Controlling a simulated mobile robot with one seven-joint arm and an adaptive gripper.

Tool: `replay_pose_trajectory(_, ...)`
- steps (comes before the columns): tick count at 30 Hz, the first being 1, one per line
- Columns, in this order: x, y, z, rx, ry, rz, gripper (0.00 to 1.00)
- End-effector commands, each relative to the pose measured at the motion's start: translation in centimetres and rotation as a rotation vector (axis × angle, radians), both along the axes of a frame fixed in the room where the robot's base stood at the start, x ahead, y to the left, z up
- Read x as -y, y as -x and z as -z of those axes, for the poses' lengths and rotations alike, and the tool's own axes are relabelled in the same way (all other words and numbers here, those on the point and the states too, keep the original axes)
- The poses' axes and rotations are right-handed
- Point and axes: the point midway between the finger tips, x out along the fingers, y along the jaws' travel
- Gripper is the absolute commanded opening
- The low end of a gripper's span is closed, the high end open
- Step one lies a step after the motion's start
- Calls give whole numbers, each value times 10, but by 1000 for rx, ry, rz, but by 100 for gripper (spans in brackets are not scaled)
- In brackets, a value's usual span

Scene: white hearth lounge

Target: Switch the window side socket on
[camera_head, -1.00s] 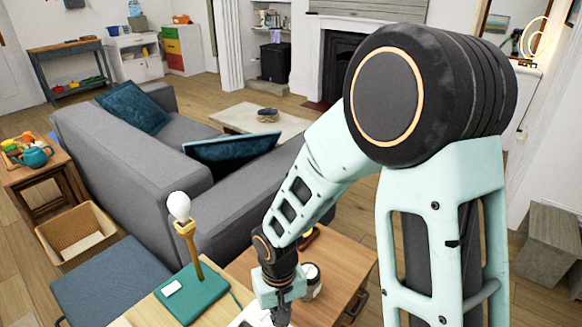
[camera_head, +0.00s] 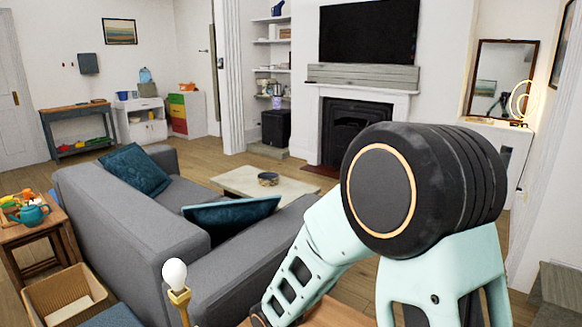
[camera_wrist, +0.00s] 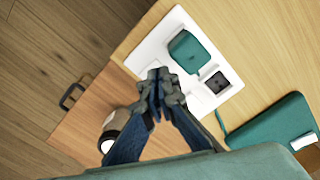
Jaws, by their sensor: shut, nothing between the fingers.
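In the wrist view a white socket panel (camera_wrist: 150,48) lies on the pale wood tabletop. A teal block (camera_wrist: 188,52) sits on its upper part, and a dark square socket (camera_wrist: 216,83) is to the lower right of the block. Faint pale outlines show on the panel beside the dark socket; I cannot tell how any switch is set, nor which socket is on the window side. My gripper (camera_wrist: 160,82) is shut and empty, its fingertips over the panel's lower left edge. I cannot tell whether they touch it. In the head view the gripper and panel are out of frame.
A lamp's teal base (camera_wrist: 270,122) with a white switch (camera_wrist: 305,141) stands right of the panel; its bulb (camera_head: 174,273) shows in the head view. A lidded jar (camera_wrist: 112,132) is at lower left. A grey sofa (camera_head: 135,215) stands beyond.

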Motion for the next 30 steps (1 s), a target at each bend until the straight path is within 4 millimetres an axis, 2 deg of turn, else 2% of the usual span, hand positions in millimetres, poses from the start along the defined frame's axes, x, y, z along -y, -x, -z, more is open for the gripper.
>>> replay_pose_trajectory(30,0,0,7,0,0,0,0)
